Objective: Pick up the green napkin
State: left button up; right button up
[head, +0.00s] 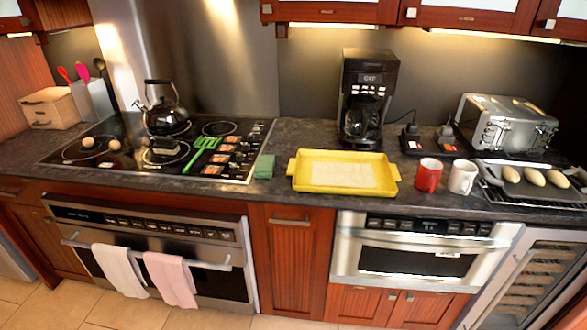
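A green napkin (264,167) lies folded on the dark countertop, just right of the cooktop and left of the yellow tray. It looks like a small folded stack near the counter's front edge. Neither of my grippers shows in the head view.
A yellow tray (303,184) stands right of the napkin. The black cooktop (100,153) holds a kettle (165,115), eggs and a green spatula (203,151). A coffee maker (365,95), red mug (428,175), white mug (462,177) and toaster (507,123) stand right. Towels hang on the oven handle.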

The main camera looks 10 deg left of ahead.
aim_at(264, 168)
jog(key=i+j+z, duration=0.15)
jog(key=j, duration=0.15)
jog(key=i+j+z, duration=0.2)
jog(key=j, duration=0.15)
jog(key=i+j+z, duration=0.15)
jog(key=j, duration=0.2)
jog(key=j+z, duration=0.15)
jog(key=j, duration=0.25)
jog(key=i+j+z, duration=0.2)
jog(key=j, duration=0.2)
